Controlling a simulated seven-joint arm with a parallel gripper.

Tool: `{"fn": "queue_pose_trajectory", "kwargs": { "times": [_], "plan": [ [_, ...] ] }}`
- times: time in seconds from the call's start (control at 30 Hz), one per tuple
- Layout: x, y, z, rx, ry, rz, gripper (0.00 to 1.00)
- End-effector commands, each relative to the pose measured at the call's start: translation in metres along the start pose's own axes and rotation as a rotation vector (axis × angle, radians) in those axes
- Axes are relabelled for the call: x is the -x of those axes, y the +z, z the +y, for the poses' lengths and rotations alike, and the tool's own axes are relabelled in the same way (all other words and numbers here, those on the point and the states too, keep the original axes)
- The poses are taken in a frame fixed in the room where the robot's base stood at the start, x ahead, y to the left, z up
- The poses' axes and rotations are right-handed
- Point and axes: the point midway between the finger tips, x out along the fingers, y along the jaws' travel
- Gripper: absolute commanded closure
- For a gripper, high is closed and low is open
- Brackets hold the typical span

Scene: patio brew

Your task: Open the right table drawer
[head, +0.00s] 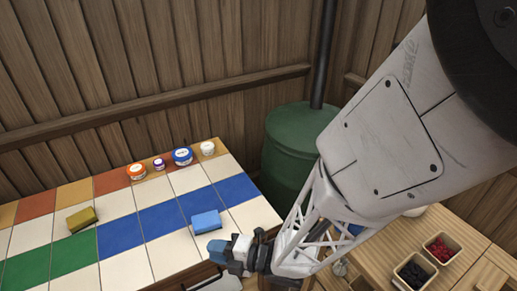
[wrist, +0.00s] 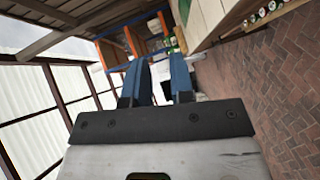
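The tiled table (head: 165,258) fills the lower left of the head view, with white, blue, green and orange tiles. My gripper (head: 218,250) is at its front right edge in the head view. Its two blue fingers also show in the wrist view (wrist: 163,72), with a gap and nothing held between them. A pale piece (head: 222,284) shows at the bottom of the head view, just below my gripper; I cannot tell whether it belongs to a drawer. The right drawer and its handle cannot be made out in either view.
Small jars (head: 182,156) line the table's back. A green barrel (head: 289,145) stands beyond the right edge. A wooden counter with berry containers (head: 441,249) is at the right.

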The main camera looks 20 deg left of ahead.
Motion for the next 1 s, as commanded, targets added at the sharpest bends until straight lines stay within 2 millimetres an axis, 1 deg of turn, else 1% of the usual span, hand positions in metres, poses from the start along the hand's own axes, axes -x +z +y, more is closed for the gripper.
{"fn": "queue_pose_trajectory", "kwargs": {
  "times": [0.03, 0.1, 0.4, 0.7, 1.0],
  "plan": [
    [-0.002, 0.002, -0.015, -0.006, -0.003, 0.000, 0.78],
    [-0.004, 0.004, -0.031, -0.006, -0.004, 0.001, 0.78],
    [-0.014, 0.013, -0.096, -0.004, -0.003, 0.001, 0.78],
    [-0.023, 0.022, -0.156, -0.004, -0.003, 0.000, 0.78],
    [-0.031, 0.030, -0.208, -0.003, -0.002, 0.001, 0.78]
  ]
}}
